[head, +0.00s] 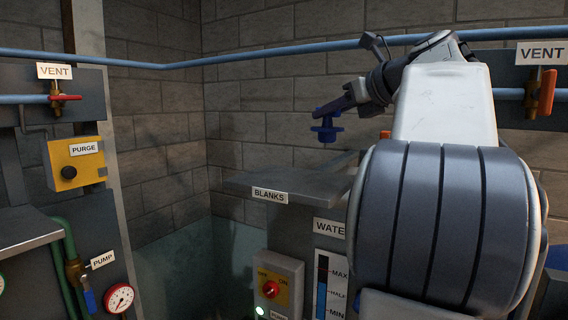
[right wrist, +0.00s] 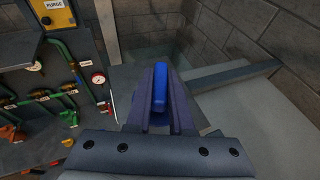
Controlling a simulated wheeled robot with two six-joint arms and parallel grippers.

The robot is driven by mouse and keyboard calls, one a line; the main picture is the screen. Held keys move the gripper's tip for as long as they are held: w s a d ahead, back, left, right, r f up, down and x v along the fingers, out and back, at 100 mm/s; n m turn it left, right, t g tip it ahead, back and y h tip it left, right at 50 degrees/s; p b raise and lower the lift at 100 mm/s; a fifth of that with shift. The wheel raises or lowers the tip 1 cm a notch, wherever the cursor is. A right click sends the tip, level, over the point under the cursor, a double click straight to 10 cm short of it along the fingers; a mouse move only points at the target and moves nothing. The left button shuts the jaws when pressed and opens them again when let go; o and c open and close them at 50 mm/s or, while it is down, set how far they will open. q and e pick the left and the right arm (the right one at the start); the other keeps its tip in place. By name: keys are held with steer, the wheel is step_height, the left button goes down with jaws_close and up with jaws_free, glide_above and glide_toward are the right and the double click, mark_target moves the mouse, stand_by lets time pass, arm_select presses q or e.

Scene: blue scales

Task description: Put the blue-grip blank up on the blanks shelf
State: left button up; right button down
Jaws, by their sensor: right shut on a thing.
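My right gripper (head: 338,106) is shut on the blue-grip blank (head: 327,130), which hangs below the fingertips with its round blue flange downward. The blanks shelf (head: 310,186) is a grey ledge with a BLANKS label on its front edge. In the head view the blank shows above the shelf with a gap between them. My left gripper does not show.
A blue pipe (head: 265,56) runs along the brick wall behind. A WATER gauge (head: 330,285) and a switch box (head: 277,285) sit under the shelf. A yellow PURGE box (head: 75,163) and a PUMP valve (head: 76,270) are at the left. The shelf top looks clear where visible.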

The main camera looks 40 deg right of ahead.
steer(key=w+a+f+p, duration=0.1)
steer(key=w+f, duration=0.2)
steer(key=w+f+p, duration=0.1)
steer(key=w+f, duration=0.2)
steer(key=w+a+f+p, duration=0.1)
steer(key=w+f, duration=0.2)
steer(key=w, duration=0.1)
steer(key=shift+a, duration=0.3)
steer(key=shift+s+f, duration=0.1)
steer(key=shift+f, duration=0.25)
steer(key=shift+f, duration=0.1)
steer(key=c, duration=0.8)
jaws_free()
